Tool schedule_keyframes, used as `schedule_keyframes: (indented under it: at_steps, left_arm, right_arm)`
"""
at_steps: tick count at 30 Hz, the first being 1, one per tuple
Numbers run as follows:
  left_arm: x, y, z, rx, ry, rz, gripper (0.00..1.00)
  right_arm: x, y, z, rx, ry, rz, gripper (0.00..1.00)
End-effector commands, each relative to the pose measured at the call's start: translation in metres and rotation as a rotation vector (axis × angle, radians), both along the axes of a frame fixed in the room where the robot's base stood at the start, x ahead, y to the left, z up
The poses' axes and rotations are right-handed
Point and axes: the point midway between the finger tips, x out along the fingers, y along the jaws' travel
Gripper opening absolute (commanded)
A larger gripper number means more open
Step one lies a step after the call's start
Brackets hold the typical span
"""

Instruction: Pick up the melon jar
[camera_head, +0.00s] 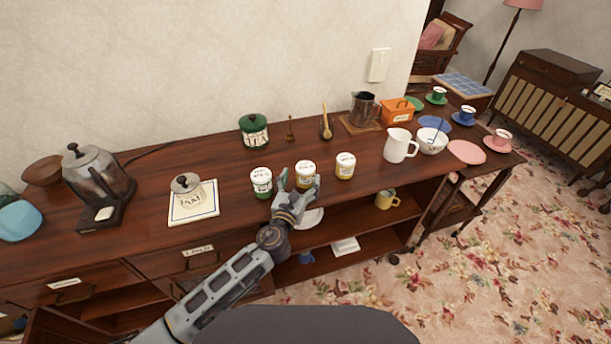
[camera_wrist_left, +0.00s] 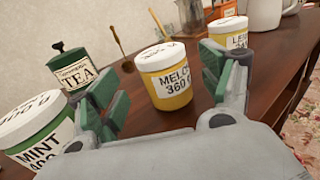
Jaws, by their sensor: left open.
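The melon jar (camera_head: 306,172) stands upright on the dark wooden sideboard, with a white lid and a yellow body. In the left wrist view its label reads "MELO..." and "360"; the jar (camera_wrist_left: 165,78) stands between and beyond the fingers. My left gripper (camera_head: 294,184) is open at the front of the jar, its fingers spread toward it. In the left wrist view the left gripper (camera_wrist_left: 168,95) shows green pads on either side, with nothing visibly clamped. My right gripper is not in view.
A green-labelled mint jar (camera_head: 261,183) stands close on the left and another yellow jar (camera_head: 345,166) on the right. A white jug (camera_head: 399,146) is farther right.

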Motion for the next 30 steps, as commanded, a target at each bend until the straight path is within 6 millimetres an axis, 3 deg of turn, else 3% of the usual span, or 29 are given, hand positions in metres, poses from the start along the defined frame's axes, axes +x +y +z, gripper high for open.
schedule_keyframes:
  at_steps: [15, 30]
  left_arm:
    - [0.041, -0.016, 0.0, 0.0, 0.0, 0.0, 0.79]
    - [0.044, -0.016, 0.0, 0.0, 0.0, 0.0, 0.79]
  right_arm:
    - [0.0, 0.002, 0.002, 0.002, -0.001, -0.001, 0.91]
    - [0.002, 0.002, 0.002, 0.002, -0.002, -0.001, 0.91]
